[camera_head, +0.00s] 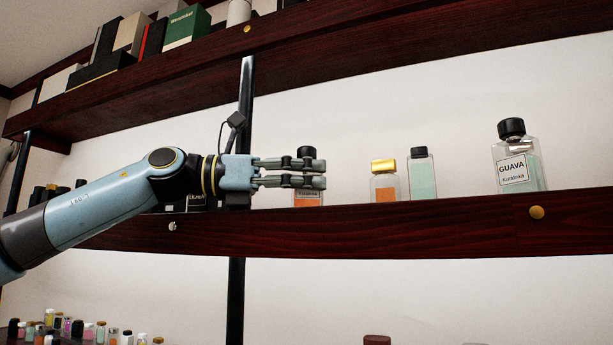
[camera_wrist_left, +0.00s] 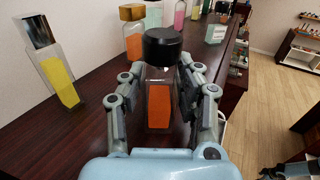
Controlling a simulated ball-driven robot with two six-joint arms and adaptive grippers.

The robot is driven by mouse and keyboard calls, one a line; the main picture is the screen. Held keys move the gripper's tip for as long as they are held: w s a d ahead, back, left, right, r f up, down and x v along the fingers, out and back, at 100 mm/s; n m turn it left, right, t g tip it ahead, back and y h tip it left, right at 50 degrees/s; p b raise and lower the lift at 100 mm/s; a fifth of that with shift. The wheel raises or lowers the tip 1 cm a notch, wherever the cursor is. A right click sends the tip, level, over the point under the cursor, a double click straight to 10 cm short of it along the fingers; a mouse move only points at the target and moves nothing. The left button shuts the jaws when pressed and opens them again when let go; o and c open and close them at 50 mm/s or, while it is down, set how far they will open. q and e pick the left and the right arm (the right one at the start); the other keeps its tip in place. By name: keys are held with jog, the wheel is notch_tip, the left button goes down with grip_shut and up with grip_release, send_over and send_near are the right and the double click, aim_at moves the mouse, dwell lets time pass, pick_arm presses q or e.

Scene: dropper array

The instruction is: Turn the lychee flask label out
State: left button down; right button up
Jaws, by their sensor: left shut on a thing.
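A clear flask with a black cap and orange liquid (camera_head: 307,153) stands upright on the dark wooden shelf (camera_head: 400,232). My left gripper (camera_head: 318,173) reaches in from the left and is shut on this flask. The flask also shows in the left wrist view (camera_wrist_left: 159,100), between the two fingers. A small label low on its front, below the fingers, faces the head camera; its word is too small to read. The fingers hide the flask's middle. In the left wrist view, part of what looks like my right gripper (camera_wrist_left: 283,172) shows at the bottom right corner; its jaws are unclear.
To the right stand a gold-capped orange bottle (camera_head: 384,181), a black-capped pale green bottle (camera_head: 421,174) and a bottle labelled GUAVA (camera_head: 518,157). A dark label shows behind my left wrist. A silver-capped yellow bottle (camera_wrist_left: 52,65) stands left in the wrist view. Boxes fill the upper shelf.

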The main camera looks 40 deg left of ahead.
pick_arm(q)
jog(key=c, duration=0.9)
grip_release()
notch_tip(320, 180, up, 10)
jog(key=shift+r, duration=0.1)
